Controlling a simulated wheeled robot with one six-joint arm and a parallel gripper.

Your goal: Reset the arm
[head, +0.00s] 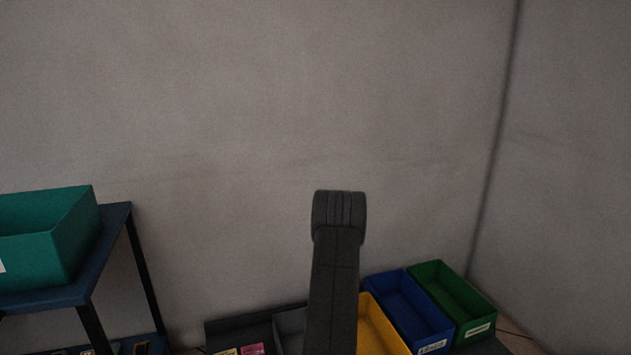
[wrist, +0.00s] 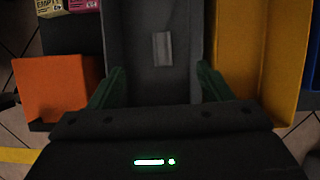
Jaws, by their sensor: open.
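My gripper (wrist: 158,88) shows in the wrist view with its two dark green fingers spread wide apart. It is open and nothing is between the fingers. It is above a grey bin (wrist: 185,20) that holds a small light grey piece (wrist: 162,49). In the head view my dark arm rises in the lower middle, and the gripper itself cannot be made out there.
A yellow bin (head: 376,327), a blue bin (head: 409,308) and a green bin (head: 452,298) stand in a row to the right. An orange box (wrist: 57,88) is left of the grey bin. A teal bin (head: 72,240) sits on a blue shelf (head: 115,232) at left. Grey walls stand behind.

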